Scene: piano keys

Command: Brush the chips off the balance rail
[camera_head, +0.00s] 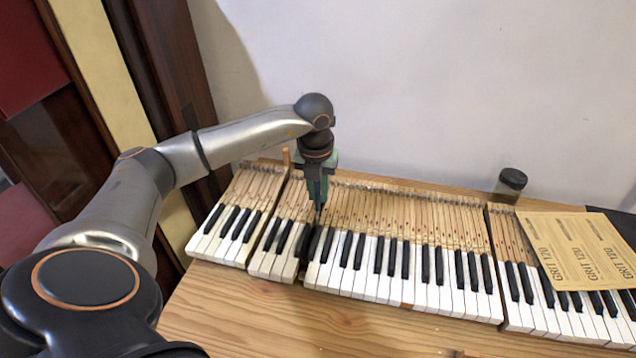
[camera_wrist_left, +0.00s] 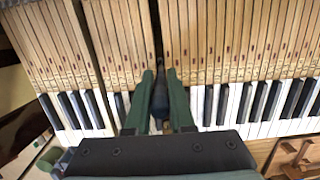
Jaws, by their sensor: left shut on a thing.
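The piano keys (camera_head: 395,280) lie in several blocks on a wooden bench, white and black fronts towards me and bare wooden shanks behind. My left gripper (camera_head: 318,196) has green fingers and points down over a narrow gap between two blocks. It is shut on a narrow dark thing, perhaps a brush; the thing also shows between the fingers (camera_wrist_left: 159,80) in the left wrist view (camera_wrist_left: 159,100). Its lower end is at the gap, and I cannot tell whether it touches anything. I cannot make out the balance rail or any chips. My right gripper is not in view.
Tan sheets marked GRIT 120 (camera_head: 580,250) lie over the right-hand keys. A dark-lidded jar (camera_head: 510,184) stands at the back right. An orange-brown peg (camera_head: 286,156) stands behind the keys. The bench front (camera_head: 250,310) is mostly clear, with small wooden pieces (camera_wrist_left: 293,158) at its edge.

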